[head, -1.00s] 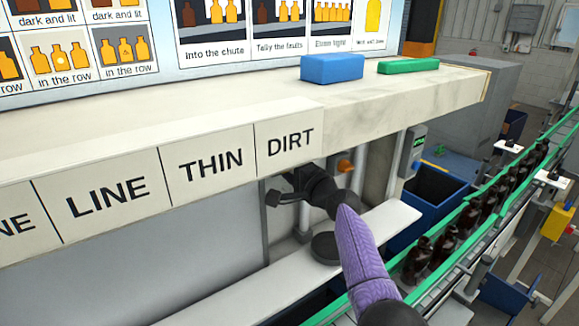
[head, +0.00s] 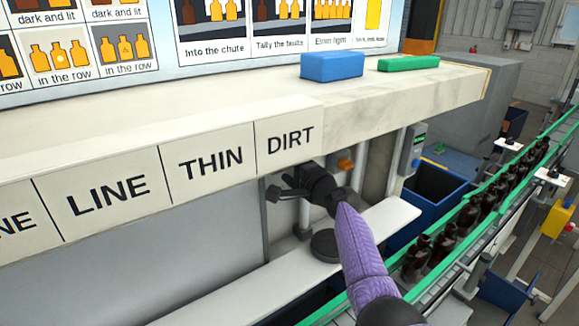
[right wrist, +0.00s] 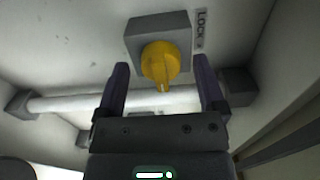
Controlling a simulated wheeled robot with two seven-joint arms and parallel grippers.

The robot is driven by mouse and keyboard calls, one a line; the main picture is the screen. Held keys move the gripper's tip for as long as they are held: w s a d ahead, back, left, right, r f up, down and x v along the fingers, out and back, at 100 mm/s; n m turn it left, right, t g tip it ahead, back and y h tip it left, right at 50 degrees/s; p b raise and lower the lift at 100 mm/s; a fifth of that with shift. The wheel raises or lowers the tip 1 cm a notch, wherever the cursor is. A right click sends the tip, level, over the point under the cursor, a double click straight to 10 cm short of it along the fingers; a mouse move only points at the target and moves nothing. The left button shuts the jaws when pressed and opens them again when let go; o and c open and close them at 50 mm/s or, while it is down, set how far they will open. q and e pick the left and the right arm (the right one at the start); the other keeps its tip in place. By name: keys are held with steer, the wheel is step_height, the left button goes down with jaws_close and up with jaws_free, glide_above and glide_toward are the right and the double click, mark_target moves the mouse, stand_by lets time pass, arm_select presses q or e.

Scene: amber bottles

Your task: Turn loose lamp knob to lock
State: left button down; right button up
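In the right wrist view a yellow knob (right wrist: 160,62) sits on a grey square box (right wrist: 175,32) under the ledge, with a LOCK label (right wrist: 201,28) at its right. The knob's pointer end faces down toward the gripper. My right gripper (right wrist: 161,85) is open, one dark finger on each side of the knob, with visible gaps between. In the head view my right gripper (head: 287,188) reaches under the ledge at the DIRT label. My left gripper is in neither view.
The pale ledge (head: 420,95) overhangs my right gripper and carries a blue block (head: 332,67) and a green block (head: 408,64). A white lower shelf (head: 385,222) lies below. A conveyor with dark bottles (head: 468,218) and a blue bin (head: 432,190) are at right.

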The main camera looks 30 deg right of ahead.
steer(key=s+d+p, duration=0.1)
steer(key=s+p, duration=0.1)
steer(key=s, duration=0.8)
steer(key=shift+d, duration=0.2)
